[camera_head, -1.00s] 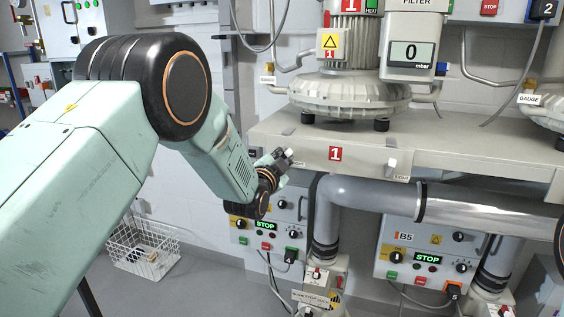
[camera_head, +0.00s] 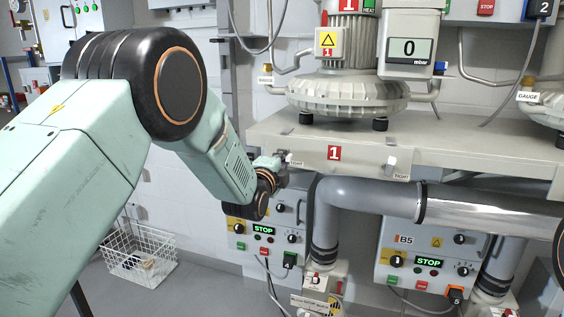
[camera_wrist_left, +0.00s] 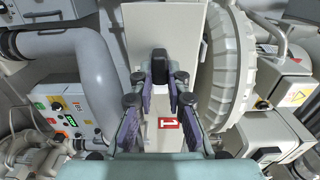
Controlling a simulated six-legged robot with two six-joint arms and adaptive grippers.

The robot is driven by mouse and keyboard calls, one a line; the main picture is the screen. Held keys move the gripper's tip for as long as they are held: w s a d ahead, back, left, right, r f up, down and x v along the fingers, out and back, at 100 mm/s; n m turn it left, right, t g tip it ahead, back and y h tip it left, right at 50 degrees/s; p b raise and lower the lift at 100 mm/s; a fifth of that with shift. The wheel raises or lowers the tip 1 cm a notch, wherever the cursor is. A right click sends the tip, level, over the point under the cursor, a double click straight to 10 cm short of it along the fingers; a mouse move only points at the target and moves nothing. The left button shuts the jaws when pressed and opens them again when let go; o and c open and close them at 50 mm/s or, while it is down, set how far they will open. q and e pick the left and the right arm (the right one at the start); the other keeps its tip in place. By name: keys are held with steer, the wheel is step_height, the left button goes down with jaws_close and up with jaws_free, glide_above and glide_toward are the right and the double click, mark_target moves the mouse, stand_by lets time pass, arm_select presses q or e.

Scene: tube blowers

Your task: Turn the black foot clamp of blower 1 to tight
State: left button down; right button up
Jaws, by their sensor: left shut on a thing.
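Blower 1 (camera_head: 347,92) stands on a pale shelf marked with a red 1 (camera_head: 334,153). My left gripper (camera_head: 280,163) is at the left end of the shelf's front edge, beside a small TIGHT label (camera_head: 295,164). In the left wrist view my left gripper (camera_wrist_left: 160,84) has its two fingers on either side of a black knob-like piece, which appears to be the black foot clamp (camera_wrist_left: 160,62), and is shut on it. In the head view the gripper hides this clamp.
A light grey clamp (camera_head: 391,164) with its own TIGHT label sits further right on the shelf front. A large grey pipe (camera_head: 375,196) runs below the shelf. Control boxes (camera_head: 424,252) hang under it. A wire basket (camera_head: 139,255) stands on the floor at left.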

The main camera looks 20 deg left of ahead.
stand_by(0.5)
arm_select(q)
steer(key=c, duration=1.3)
jaws_free()
steer(key=shift+d, duration=0.1)
steer(key=s, duration=1.2)
steer(key=shift+a, duration=0.3)
